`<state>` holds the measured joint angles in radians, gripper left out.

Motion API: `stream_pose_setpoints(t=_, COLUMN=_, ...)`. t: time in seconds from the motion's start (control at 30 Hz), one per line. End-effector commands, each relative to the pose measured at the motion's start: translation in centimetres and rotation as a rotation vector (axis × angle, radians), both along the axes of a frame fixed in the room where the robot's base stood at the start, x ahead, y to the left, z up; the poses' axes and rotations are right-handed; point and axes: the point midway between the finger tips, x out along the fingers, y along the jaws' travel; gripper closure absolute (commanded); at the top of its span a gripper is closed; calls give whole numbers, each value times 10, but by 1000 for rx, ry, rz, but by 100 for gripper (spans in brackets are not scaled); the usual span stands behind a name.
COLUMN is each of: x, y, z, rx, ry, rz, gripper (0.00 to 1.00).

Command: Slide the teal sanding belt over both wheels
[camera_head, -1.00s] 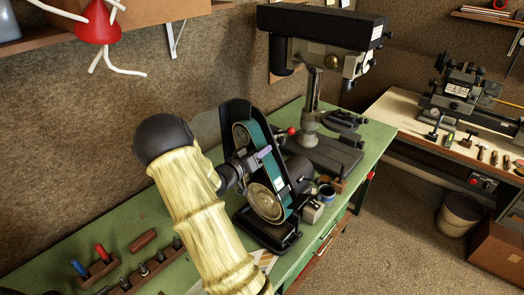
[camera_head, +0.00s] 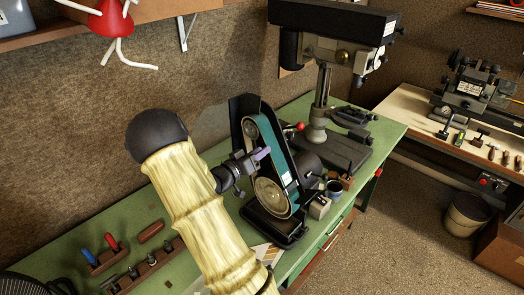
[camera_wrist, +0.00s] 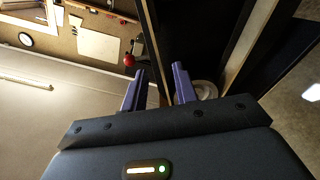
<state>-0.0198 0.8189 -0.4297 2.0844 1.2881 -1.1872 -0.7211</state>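The belt sander (camera_head: 268,228) stands on the green bench in the head view, with a tall black back plate. The teal sanding belt (camera_head: 288,174) runs over the top of the upper wheel (camera_head: 251,131) and down the right side towards the large lower wheel (camera_head: 270,195). I cannot tell whether it sits fully on both wheels. My gripper (camera_head: 263,153) is at the sander between the two wheels, its purple fingers partly covering that area. In the wrist view my gripper (camera_wrist: 159,80) has its fingers apart, with a thin edge-on strip between them and gaps visible beside it.
A drill press (camera_head: 322,100) stands right behind the sander. A blue-rimmed cup (camera_head: 334,190) and a small grey block (camera_head: 319,207) are close to its right. Tool blocks (camera_head: 150,265) lie on the bench (camera_head: 150,220) at left. A bin (camera_head: 467,216) stands on the floor.

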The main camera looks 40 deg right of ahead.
Motion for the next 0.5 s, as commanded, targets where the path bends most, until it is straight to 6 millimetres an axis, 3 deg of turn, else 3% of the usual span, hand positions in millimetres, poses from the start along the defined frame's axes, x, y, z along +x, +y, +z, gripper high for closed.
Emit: stream_pose_setpoints(t=0.5, x=-1, y=14, z=0, rx=0, ry=0, rz=0, gripper=71)
